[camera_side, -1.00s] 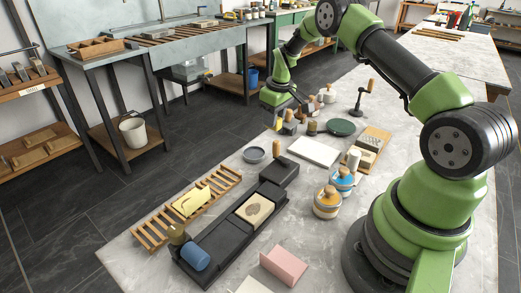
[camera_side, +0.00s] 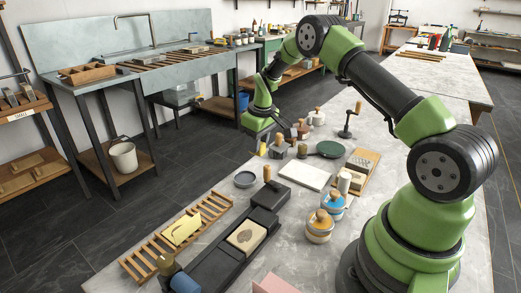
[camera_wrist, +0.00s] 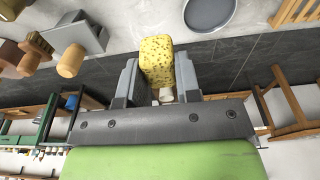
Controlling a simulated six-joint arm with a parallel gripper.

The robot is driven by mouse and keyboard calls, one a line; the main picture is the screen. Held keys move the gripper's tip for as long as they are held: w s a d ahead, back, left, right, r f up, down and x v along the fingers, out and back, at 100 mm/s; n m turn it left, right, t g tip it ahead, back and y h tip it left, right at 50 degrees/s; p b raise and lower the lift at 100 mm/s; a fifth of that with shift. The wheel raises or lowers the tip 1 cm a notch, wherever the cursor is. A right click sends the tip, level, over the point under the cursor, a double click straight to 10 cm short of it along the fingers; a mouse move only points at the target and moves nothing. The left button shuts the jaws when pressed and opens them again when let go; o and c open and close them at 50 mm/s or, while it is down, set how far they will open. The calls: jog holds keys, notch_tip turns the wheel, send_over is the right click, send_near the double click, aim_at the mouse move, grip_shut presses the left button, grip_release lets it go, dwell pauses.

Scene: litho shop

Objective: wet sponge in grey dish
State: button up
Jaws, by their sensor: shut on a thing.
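My gripper (camera_wrist: 158,78) is shut on a yellow speckled sponge (camera_wrist: 156,56), which sits between its two grey fingers in the wrist view. In the side view my gripper (camera_side: 265,137) is beyond the grey dish and slightly to its right, with a small part of the sponge (camera_side: 263,149) showing below it. The round grey dish (camera_side: 244,179) stands on the worktop near its far edge and looks empty. The dish also shows at the top of the wrist view (camera_wrist: 208,14), apart from the sponge. Whether the sponge is wet cannot be seen.
Wooden-handled blocks (camera_side: 278,150) stand close to the right of my gripper. A dark green round plate (camera_side: 330,149) and a white slab (camera_side: 304,174) lie further right. A slatted wooden rack (camera_side: 150,256) with a yellow item (camera_side: 182,229) and black trays (camera_side: 215,267) lie nearer.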

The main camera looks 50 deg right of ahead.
jog(key=r, duration=0.2)
send_over(243, 178)
jog(key=shift+s+f, duration=0.2)
jog(key=shift+f, duration=1.3)
jog(key=shift+s+f, duration=0.15)
jog(key=shift+f, duration=1.3)
jog(key=shift+f, duration=0.6)
notch_tip(243, 178, up, 7)
jog(key=shift+r, duration=0.15)
dwell(0.6)
